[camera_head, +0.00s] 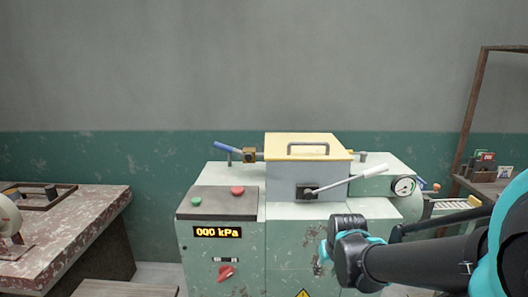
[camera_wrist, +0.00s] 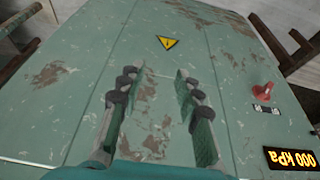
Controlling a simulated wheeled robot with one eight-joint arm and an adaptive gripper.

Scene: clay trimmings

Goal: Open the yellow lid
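The yellow lid (camera_head: 306,145) sits flat and closed on top of a grey box (camera_head: 286,182) on the green machine, with a grey bar handle (camera_head: 308,145) on it. A white-gripped lever (camera_head: 345,184) slants up to the right across the box's front. My gripper (camera_wrist: 156,82) shows in the wrist view with its two fingers apart and nothing between them. It faces the machine's worn green front panel (camera_wrist: 110,45). In the head view my arm comes in from the right, in front of the machine and below the lid; the fingertips cannot be made out there. The lid is outside the wrist view.
A display reading 000 kPa (camera_head: 218,232), a red knob (camera_head: 226,271) and red and green buttons are on the machine's left. A blue-handled lever (camera_head: 226,147) is left of the lid, a gauge (camera_head: 404,186) right. A worn table (camera_head: 85,222) stands at the left.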

